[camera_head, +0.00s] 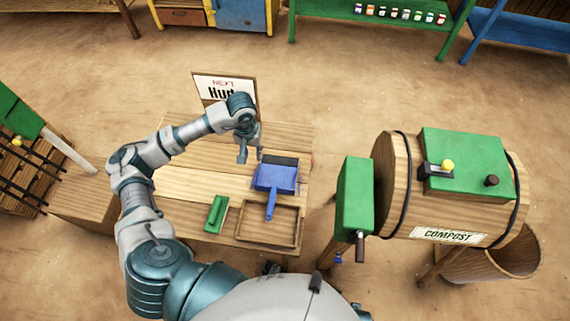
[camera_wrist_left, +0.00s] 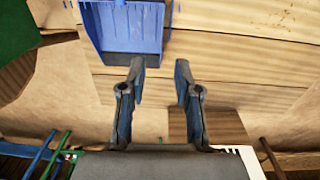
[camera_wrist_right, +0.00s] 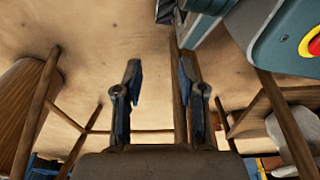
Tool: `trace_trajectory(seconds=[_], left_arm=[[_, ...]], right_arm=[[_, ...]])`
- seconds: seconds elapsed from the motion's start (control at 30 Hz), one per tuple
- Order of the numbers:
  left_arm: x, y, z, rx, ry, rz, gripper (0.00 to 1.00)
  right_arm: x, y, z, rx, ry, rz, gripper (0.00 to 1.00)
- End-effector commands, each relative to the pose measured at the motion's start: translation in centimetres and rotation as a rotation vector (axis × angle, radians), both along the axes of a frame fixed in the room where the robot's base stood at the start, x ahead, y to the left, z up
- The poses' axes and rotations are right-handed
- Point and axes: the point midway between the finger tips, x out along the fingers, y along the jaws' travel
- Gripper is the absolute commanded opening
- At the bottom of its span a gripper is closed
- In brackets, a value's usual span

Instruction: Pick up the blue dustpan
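The blue dustpan (camera_head: 275,179) lies on the wooden table, its handle pointing toward me. It also shows at the top of the left wrist view (camera_wrist_left: 125,28), where its open pan edge is near my fingers. My left gripper (camera_head: 250,160) is above the table beside the dustpan's far left corner. In the left wrist view its two fingers (camera_wrist_left: 160,75) are apart with nothing between them. My right gripper (camera_wrist_right: 158,80) shows only in its own wrist view, fingers apart and empty, above the floor near wooden legs.
The wooden table (camera_head: 178,186) also holds a green object (camera_head: 216,213), a shallow wooden tray (camera_head: 239,236) and a sign (camera_head: 213,87). A compost barrel (camera_head: 402,222) with green parts stands to the right. Bare table lies left of the dustpan.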

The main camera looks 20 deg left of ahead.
Motion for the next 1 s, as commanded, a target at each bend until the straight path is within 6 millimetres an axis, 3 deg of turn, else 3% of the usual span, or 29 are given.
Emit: trace_trajectory(seconds=[0.17,0.53,0.83,1.0], left_arm=[[0.0,0.5,-1.7,0.032,0.002,-0.018,0.32],[0.1,0.6,-10.2,0.026,0.005,-0.015,0.32],[0.3,0.6,-13.0,0.024,0.002,-0.014,0.32],[0.8,0.5,-15.7,0.024,0.004,-0.013,0.32]], right_arm=[[-1.2,0.0,-0.3,-0.001,0.018,0.000,0.40],[-1.6,-0.1,-0.5,-0.002,0.024,0.001,0.40],[-0.9,0.0,-0.2,0.001,0.010,0.001,0.40],[-1.1,0.1,-0.4,0.002,0.008,0.002,0.40]])
